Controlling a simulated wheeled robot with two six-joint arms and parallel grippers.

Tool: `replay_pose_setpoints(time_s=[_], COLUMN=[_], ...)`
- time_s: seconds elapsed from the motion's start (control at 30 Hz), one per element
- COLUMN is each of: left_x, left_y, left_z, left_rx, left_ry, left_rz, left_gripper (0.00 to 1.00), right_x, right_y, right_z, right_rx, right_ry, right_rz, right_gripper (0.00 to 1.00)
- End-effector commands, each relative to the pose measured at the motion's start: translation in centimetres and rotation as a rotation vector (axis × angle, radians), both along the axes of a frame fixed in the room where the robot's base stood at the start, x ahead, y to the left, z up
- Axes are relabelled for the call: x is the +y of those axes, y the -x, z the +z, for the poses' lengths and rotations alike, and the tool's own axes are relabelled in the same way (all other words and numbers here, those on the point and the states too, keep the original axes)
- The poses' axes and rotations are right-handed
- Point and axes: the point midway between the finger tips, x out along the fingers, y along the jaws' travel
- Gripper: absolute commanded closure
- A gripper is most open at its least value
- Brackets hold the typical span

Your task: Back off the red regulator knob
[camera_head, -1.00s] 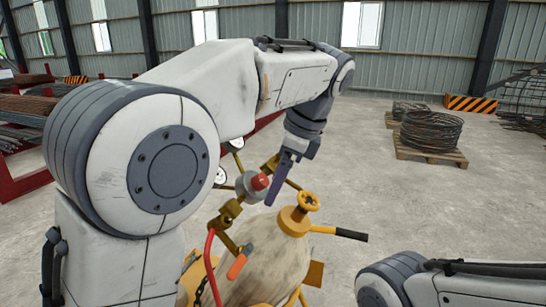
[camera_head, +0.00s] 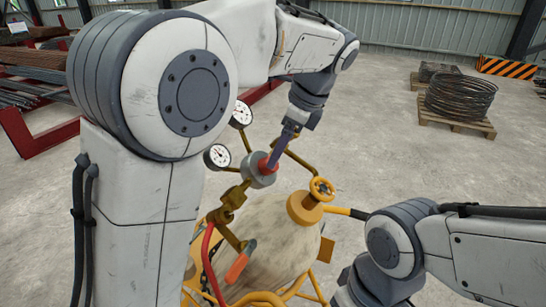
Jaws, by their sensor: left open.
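The red regulator knob (camera_head: 264,166) sits on a grey round regulator body (camera_head: 256,177), above a pale, worn tank (camera_head: 272,240). My left gripper (camera_head: 275,160) reaches down from above, with its dark fingers at the knob and covering part of it. It is open. I cannot tell whether a finger touches the knob. My right arm enters at the lower right, and its gripper is outside the picture.
Two gauges (camera_head: 218,156) stand left of the regulator. A yellow valve handwheel (camera_head: 321,188) is just right of it, near my right arm. An orange-handled lever (camera_head: 240,263) and red hose (camera_head: 206,250) are below. Wire coils (camera_head: 460,96) on a pallet stand farther back.

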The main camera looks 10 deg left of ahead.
Motion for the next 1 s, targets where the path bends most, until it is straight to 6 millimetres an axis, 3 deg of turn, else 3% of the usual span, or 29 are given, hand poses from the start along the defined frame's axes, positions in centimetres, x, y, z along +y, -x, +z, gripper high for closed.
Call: replay_pose_setpoints(time_s=[0.23,0.6,0.67,0.8,0.83,1.0], left_x=[1.3,1.7,1.8,1.8,1.8,1.8], left_y=[-0.3,-0.3,-0.3,-0.3,-0.3,-0.3], left_z=[-3.0,-3.6,-3.6,-3.6,-3.6,-3.7], left_rx=[0.001,-0.001,-0.001,-0.001,0.0,-0.005], left_ry=[0.0,0.001,0.001,0.001,0.001,0.002], left_rz=[0.003,0.004,0.005,0.005,0.005,0.01], left_gripper=[0.19,0.19,0.39,0.92,1.0,1.0], right_x=[0.0,0.0,0.0,0.0,0.0,0.0], right_y=[0.0,0.0,0.0,0.0,0.0,0.0], right_z=[0.5,0.5,0.5,0.5,0.5,0.4], right_rx=[0.0,0.0,0.0,0.0,0.0,0.0], right_ry=[0.0,0.0,0.0,0.0,0.0,0.0], right_rz=[0.001,0.001,0.001,0.001,0.001,0.001], right_gripper=[0.5,0.5,0.5,0.5,0.5,0.5])
